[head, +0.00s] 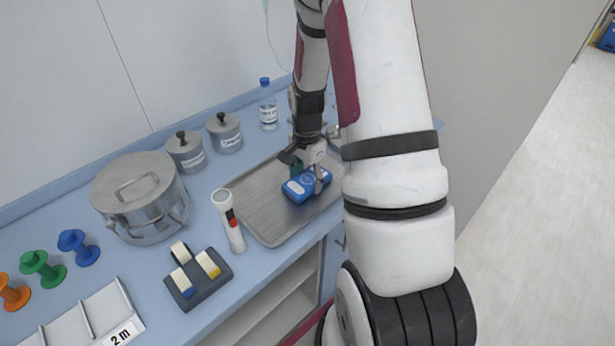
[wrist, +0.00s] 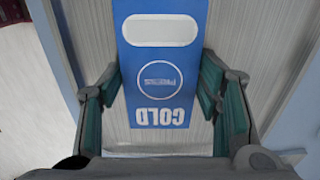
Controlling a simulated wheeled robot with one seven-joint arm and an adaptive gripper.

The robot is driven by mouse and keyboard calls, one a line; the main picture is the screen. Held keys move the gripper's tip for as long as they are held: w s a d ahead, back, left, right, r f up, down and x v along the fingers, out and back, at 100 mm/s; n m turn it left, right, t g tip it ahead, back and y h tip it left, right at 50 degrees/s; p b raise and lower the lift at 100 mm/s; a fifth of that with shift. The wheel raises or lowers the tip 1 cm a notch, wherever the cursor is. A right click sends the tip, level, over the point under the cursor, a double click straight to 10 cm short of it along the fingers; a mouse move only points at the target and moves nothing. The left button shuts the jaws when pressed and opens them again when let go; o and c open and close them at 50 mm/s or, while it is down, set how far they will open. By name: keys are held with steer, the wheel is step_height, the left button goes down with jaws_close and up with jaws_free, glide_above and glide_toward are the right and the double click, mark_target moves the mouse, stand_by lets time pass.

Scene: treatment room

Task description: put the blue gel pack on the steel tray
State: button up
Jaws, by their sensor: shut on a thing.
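The blue gel pack (head: 297,190) is a flat blue block with a white label. In the wrist view the pack (wrist: 160,75) shows the words COLD and PRESS, upside down. My gripper (head: 306,177) is shut on it, with a finger on either side; it also shows in the wrist view (wrist: 162,105). The steel tray (head: 262,219) lies on the blue counter, and the pack is over its right part. I cannot tell whether the pack touches the tray floor. My arm hides the tray's far right side.
A steel pot (head: 140,205), two lidded canisters (head: 186,152) and a water bottle (head: 268,105) stand behind and left. A dark block holder (head: 198,282) sits near the front edge. The tray's left part is bare.

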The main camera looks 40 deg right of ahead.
mark_target(307, 180)
steer(key=shift+f, duration=0.15)
steer(key=o, duration=1.3)
steer(key=shift+c, duration=0.2)
steer(key=a+r+n+t+b, duration=0.1)
steer(key=a+r+n, duration=0.3)
steer(key=r, duration=1.5)
steer(key=s+a+r+n+t, duration=0.2)
steer(key=s+a+r+n, duration=0.3)
steer(key=s+a+n, duration=0.1)
steer(key=s+a+r+n+t, duration=0.2)
steer(key=s+a+r+n, duration=0.4)
steer(key=s+a, duration=0.3)
steer(key=shift+s+a+r+n, duration=0.3)
steer(key=shift+a+n, duration=0.5)
steer(key=shift+a, duration=0.2)
